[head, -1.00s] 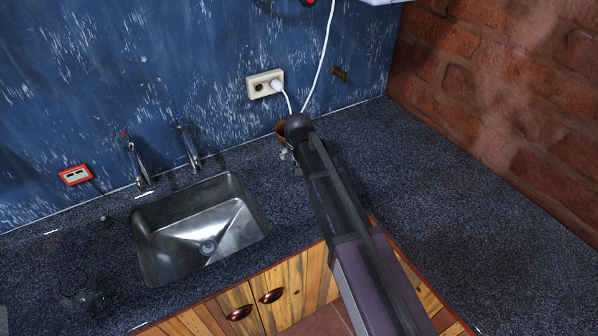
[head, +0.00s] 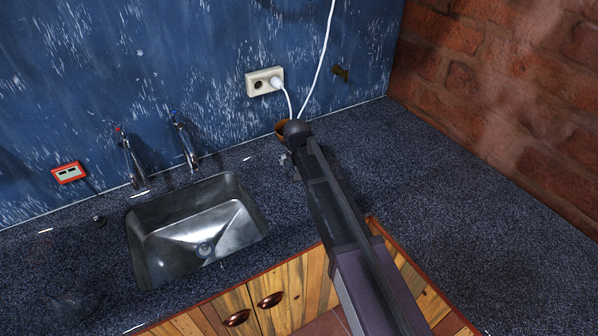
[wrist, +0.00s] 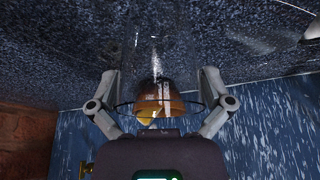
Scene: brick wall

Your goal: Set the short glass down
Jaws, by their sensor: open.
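In the wrist view, a clear, see-through glass (wrist: 142,78) shows as a thin dark rim and pale highlights over the speckled counter. My gripper (wrist: 161,78) is open, with one finger on each side of the glass. I cannot tell whether the fingers touch it, and its base is hard to make out. In the head view my arm hides the glass; only a small metal part of my gripper (head: 286,158) shows beside the arm, low near the counter's back.
An orange-brown bowl (head: 281,128) stands close behind my gripper by the wall; it also shows in the wrist view (wrist: 154,106). The sink (head: 197,235) and taps lie left. Another clear vessel (head: 72,295) stands far left. The counter (head: 470,215) at right is clear.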

